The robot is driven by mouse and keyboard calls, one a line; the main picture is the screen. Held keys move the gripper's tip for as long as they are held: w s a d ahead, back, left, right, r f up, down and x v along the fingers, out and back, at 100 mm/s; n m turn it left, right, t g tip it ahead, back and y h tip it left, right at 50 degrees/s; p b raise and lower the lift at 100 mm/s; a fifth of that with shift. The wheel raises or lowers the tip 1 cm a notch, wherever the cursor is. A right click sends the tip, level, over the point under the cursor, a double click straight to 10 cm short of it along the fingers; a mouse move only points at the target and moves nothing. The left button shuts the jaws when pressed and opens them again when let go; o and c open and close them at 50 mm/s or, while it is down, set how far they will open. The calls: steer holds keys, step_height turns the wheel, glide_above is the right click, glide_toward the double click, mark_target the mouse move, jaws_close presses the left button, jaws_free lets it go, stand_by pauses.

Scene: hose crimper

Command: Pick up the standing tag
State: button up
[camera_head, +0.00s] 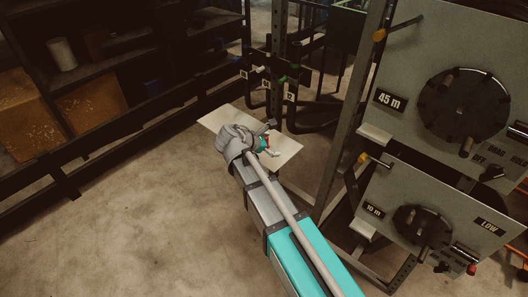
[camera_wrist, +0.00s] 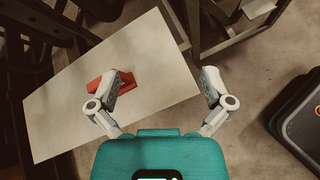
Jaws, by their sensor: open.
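A red piece (camera_wrist: 126,79), which looks like the standing tag, is on a pale flat board (camera_wrist: 65,110) in the wrist view. My gripper (camera_wrist: 160,76) is open, its two fingers spread wide. The left finger covers part of the red piece; I cannot tell whether they touch. In the head view the board (camera_head: 219,119) lies under the end of my arm, and a small red patch (camera_head: 264,143) shows there, mostly hidden by my wrist.
Dark shelves with brown boxes (camera_head: 90,103) stand at the left. Dark hoses (camera_head: 318,115) hang behind the board. The concrete floor at left (camera_head: 130,220) is clear.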

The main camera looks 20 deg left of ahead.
steer(key=s+a+f+n+t+b, duration=0.1)
steer(key=a+n+b, duration=0.1)
steer(key=a, duration=0.3)
steer(key=s+a+f+n+t+b, duration=0.1)
steer(key=s+a+n+t+b, duration=0.1)
steer(key=a+n, duration=0.2)
steer(key=a, duration=0.2)
steer(key=shift+s+a+y, duration=0.2)
steer(key=shift+a+y, duration=0.1)
steer(key=shift+b+x, duration=1.7)
steer(key=shift+x, duration=2.6)
steer(key=shift+b+x, duration=1)
steer(key=shift+x, duration=1.6)
